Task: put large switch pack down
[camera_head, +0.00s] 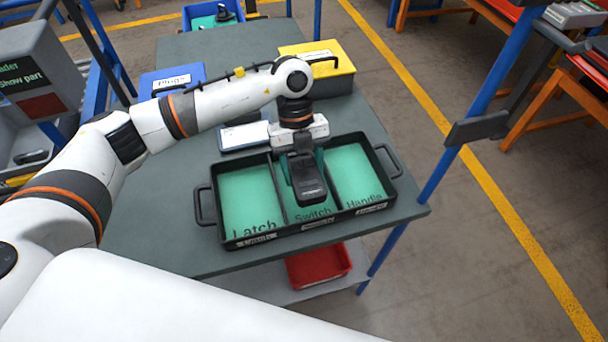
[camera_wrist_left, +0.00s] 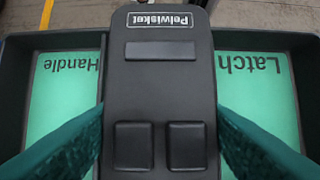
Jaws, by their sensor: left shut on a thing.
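The large switch pack (camera_head: 307,182) is a dark grey block with two square buttons and a "Pelwisket" label. My left gripper (camera_head: 303,164) is shut on it, with green fingers on both of its sides. It is over the middle "Switch" compartment of the black tray (camera_head: 232,241). In the left wrist view the switch pack (camera_wrist_left: 160,75) fills the middle, between the "Handle" and "Latch" compartments. I cannot tell whether it touches the tray floor. The right gripper is not in view.
The tray's "Latch" (camera_head: 248,195) and "Handle" (camera_head: 355,172) compartments are empty. A yellow box (camera_head: 318,62) and a blue "Plugs" box (camera_head: 172,82) stand behind on the table (camera_head: 160,215). A red bin (camera_head: 318,266) sits on the lower shelf. A blue post (camera_head: 440,170) rises at right.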

